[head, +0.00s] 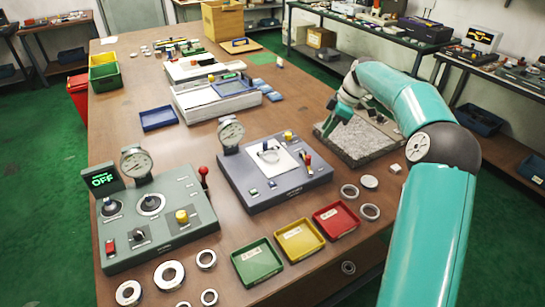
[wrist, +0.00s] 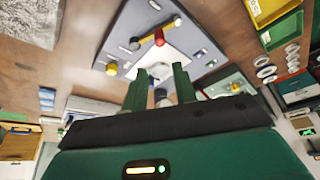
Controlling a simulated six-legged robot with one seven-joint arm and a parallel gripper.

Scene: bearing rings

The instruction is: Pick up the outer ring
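Several metal rings lie on the brown table in the head view. Larger ones, such as this ring (head: 169,275), lie front left by the green-grey tester. Others, such as this ring (head: 370,211), lie right of the trays. I cannot tell which is the outer ring. My gripper (head: 337,113) is above the grey stone plate, apart from the rings. In the wrist view my gripper (wrist: 160,71) has its two fingers spread, with nothing held between them; the gauge station (wrist: 125,45) shows beyond.
Green (head: 257,262), yellow (head: 299,240) and red (head: 336,220) trays line the front edge. The green-grey tester (head: 158,240) and both upright dial gauges are obstacles. The stone plate (head: 365,145) lies at the right. Bare table shows at the left, behind the tester.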

